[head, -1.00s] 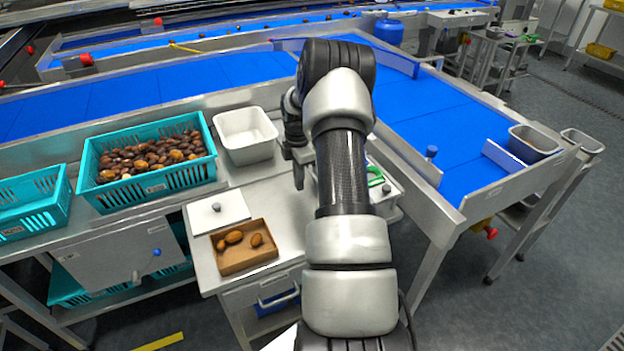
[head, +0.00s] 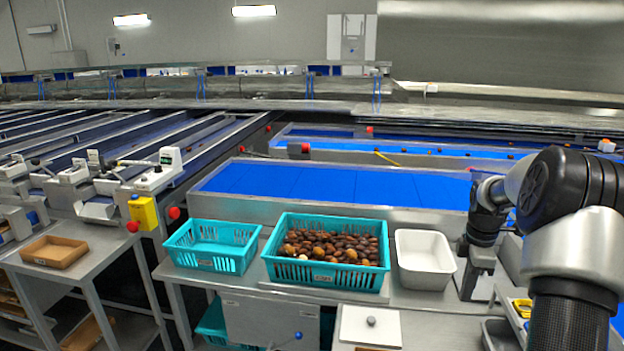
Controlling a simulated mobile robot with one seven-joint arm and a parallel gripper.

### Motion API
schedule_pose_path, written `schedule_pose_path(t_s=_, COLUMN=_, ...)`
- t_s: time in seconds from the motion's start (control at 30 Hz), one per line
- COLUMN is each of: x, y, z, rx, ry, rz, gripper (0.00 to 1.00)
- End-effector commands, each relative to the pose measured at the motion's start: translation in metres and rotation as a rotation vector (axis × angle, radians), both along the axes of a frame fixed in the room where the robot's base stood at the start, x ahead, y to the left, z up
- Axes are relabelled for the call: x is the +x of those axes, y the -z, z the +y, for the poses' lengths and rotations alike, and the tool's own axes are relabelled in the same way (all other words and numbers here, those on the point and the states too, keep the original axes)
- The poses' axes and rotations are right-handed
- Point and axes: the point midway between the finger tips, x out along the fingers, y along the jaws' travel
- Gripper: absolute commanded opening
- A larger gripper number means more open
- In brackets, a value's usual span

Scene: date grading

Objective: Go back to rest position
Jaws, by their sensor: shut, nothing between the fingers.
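My arm comes in from the right edge in the head view. My gripper (head: 468,288) hangs at its far end, pointing down, to the right of the white tub (head: 425,262) and above the steel bench. It is shut and I see nothing held in it. The fingertips are small and dark here, partly lost against the bench.
A teal crate (head: 384,284) full of dates and an empty teal crate (head: 190,262) stand left of the tub. A blue conveyor (head: 330,186) runs behind. A cardboard tray (head: 54,251) sits on the left table.

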Motion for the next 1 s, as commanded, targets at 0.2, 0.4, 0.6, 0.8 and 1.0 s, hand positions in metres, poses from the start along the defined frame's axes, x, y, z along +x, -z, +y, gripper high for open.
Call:
schedule_pose_path(t_s=0.2, x=-0.017, y=-0.135, z=0.104, rx=-0.054, ry=0.226, rz=-0.136, gripper=0.0)
schedule_pose_path(t_s=0.4, x=-0.07, y=-0.223, z=0.19, rx=-0.015, ry=0.477, rz=-0.286, gripper=0.0)
schedule_pose_path(t_s=0.6, x=-0.146, y=-0.277, z=0.257, rx=0.115, ry=0.735, rz=-0.421, gripper=0.0)
schedule_pose_path(t_s=0.8, x=-0.228, y=-0.283, z=0.273, rx=0.261, ry=1.04, rz=-0.437, gripper=0.0)
schedule_pose_path(t_s=1.0, x=-0.265, y=-0.272, z=0.28, rx=0.346, ry=1.198, rz=-0.421, gripper=0.0)
